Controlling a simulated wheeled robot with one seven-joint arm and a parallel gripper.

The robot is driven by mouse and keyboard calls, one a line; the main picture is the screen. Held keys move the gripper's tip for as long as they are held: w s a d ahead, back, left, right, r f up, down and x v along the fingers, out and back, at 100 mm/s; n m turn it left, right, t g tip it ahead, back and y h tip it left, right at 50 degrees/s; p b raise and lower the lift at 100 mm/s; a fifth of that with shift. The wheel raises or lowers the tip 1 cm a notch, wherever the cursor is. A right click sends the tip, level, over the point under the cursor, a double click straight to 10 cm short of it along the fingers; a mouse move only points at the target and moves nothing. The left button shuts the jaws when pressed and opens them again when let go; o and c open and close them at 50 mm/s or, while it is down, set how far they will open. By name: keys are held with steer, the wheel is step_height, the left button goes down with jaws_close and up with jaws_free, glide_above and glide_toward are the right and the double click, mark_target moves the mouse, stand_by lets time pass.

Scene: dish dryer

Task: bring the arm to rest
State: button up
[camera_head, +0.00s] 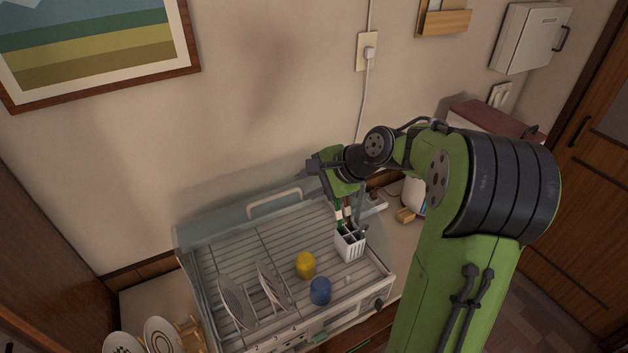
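My green and black arm (470,230) rises from the lower right, bends at the top and reaches left over the dish dryer. My gripper (343,212) points down just above the white cutlery holder (350,246), which stands at the right of the rack. Thin dark and green handles show around the fingers. The view is too small to tell whether they are held or stand in the holder. The dish dryer (215,262) has a raised clear cover. A yellow cup (306,265), a blue cup (320,290) and plates (237,300) stand on its rack.
More plates (162,336) stand at the lower left, outside the dryer. A white outlet with a plug (369,53) and cord is on the back wall. Small items (405,215) lie right of the dryer, partly behind my arm. Space above the rack's left side is free.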

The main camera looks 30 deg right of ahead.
steer(key=shift+v, duration=0.95)
steer(key=shift+w+a, duration=0.1)
steer(key=shift+w, duration=0.05)
steer(key=s+a+f+n+g+h+b, duration=0.2)
steer(key=s+a+n+h+b, duration=0.15)
steer(key=s+a+n, duration=0.55)
steer(key=s+f+n+h+b, duration=0.1)
steer(key=s+f+n+b, duration=0.2)
steer(key=s+n, duration=0.4)
steer(key=s, duration=0.8)
steer(key=shift+s+a+f+h, duration=0.3)
steer(key=shift+a+h, duration=0.05)
steer(key=shift+a, duration=0.1)
